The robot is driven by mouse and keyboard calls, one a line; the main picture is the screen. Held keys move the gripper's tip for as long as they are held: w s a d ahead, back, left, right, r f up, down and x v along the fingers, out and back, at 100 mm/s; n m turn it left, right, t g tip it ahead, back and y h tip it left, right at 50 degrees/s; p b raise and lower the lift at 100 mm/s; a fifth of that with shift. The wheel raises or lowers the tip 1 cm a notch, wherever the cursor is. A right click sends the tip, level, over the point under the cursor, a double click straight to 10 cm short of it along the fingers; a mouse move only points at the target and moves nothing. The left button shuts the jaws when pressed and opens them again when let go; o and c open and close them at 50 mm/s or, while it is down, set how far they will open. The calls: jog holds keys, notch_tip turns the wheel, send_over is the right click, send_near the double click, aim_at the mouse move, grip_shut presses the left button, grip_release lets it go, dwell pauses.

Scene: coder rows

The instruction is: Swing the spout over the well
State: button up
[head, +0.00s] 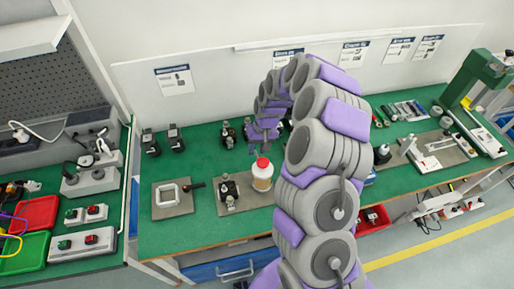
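My arm arches over the green bench from the lower right, and my gripper (265,138) hangs above it, just behind a bottle with a red cap (262,175). The fingers are small and partly hidden, so I cannot tell if they are open or shut. A square white-rimmed fixture (171,195) sits on a grey plate at the left, with a black handle-like piece (194,187) at its right side. It may be the well with its spout, but I cannot tell for sure. My gripper is apart from it, to the right and behind.
A black device (228,190) on a second plate stands between the fixture and the bottle. Small dark devices (176,138) line the back. A green press (480,75) stands at the far right. My arm hides part of the bench. The front left bench (190,235) is clear.

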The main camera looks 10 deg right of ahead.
jog(key=shift+c, duration=0.5)
grip_shut()
dwell(0.8)
